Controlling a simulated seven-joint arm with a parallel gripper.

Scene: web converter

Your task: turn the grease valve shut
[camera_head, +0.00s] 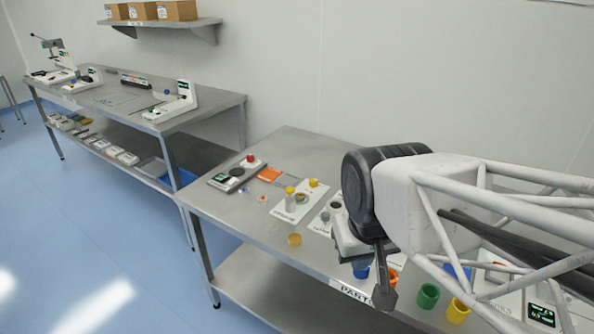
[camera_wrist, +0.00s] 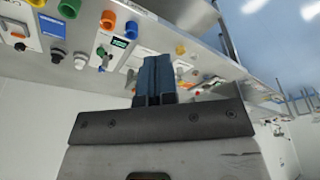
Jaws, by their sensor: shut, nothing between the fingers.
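I cannot tell for certain which fitting is the grease valve; the panel labels are too small to read. In the head view a white panel (camera_head: 299,202) carries a pale cylinder and yellow-topped fittings, and a second white panel (camera_head: 325,219) beside it is partly behind my arm. My gripper (camera_head: 384,296) hangs over the front part of the near bench, with its upper part beside the second panel. In the wrist view my gripper's fingers (camera_wrist: 154,72) are together with nothing between them. A dark knob (camera_wrist: 57,54) and a white knob (camera_wrist: 80,60) show left of them, apart from the fingers.
Coloured cups, including a green one (camera_head: 428,296) and a yellow one (camera_head: 458,310), stand near my arm. The bench's left front is mostly clear.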

